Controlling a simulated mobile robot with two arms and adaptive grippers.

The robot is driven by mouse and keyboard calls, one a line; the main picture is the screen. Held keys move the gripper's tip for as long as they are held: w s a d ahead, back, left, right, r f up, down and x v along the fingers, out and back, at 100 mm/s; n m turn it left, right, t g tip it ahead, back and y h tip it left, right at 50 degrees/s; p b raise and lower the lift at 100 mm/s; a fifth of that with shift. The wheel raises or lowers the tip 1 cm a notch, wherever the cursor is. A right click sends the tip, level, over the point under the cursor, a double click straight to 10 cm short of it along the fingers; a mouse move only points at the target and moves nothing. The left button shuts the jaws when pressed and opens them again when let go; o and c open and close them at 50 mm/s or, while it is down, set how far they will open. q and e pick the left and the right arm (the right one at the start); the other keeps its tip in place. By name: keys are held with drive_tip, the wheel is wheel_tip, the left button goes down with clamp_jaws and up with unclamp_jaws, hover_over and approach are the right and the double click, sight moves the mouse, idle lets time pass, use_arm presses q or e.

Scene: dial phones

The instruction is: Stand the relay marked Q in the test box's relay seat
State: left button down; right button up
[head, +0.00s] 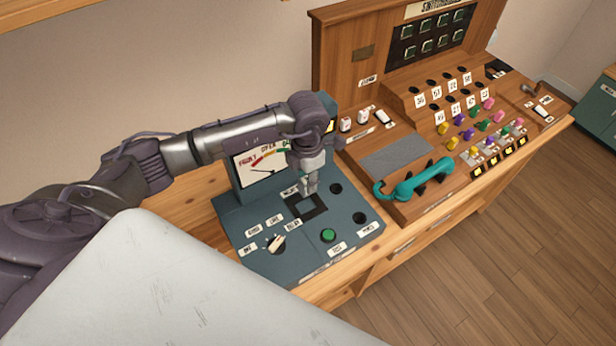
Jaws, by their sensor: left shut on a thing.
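The test box (262,222) is a dark blue-grey unit at the left end of the bench, with a dial meter at its back. Its relay seat (318,208) is a square dark recess in the top panel. My left gripper (310,186) points down right over the seat. It is shut on a small pale thing, apparently a relay, mostly hidden by the fingers. I cannot read a letter on it or tell whether its foot is in the seat. Two white relays (345,124) with dark marks stand on the wooden ledge to the right. My right gripper is not in view.
The test box also has a rotary knob (276,243), a green button (328,235) and dark round holes. The wooden switchboard (410,100) with coloured plugs stands to the right. A teal handset (425,180) lies on its front. A pale surface fills the lower left.

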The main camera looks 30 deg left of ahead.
use_arm(q)
drive_tip(key=shift+s+a+f+b, duration=0.2)
drive_tip(key=shift+s+f+b, duration=0.1)
drive_tip(key=shift+f, duration=0.2)
wheel_tip(320, 180, down, 4)
drive_tip(key=b, duration=0.2)
drive_tip(key=shift+w+r+b, duration=0.1)
drive_tip(key=shift+w+b, duration=0.05)
drive_tip(key=shift+b, duration=0.15)
drive_tip(key=shift+f+b, duration=0.35)
drive_tip(key=shift+f, duration=0.05)
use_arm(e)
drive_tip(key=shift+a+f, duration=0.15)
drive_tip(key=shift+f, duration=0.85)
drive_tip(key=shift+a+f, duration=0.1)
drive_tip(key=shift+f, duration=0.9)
use_arm(q)
drive_tip(key=shift+f+b, duration=0.1)
drive_tip(key=shift+b, duration=0.5)
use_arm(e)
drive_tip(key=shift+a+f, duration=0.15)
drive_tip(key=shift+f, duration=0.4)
use_arm(q)
drive_tip(key=shift+f+b, duration=0.65)
drive_tip(key=shift+f, duration=0.05)
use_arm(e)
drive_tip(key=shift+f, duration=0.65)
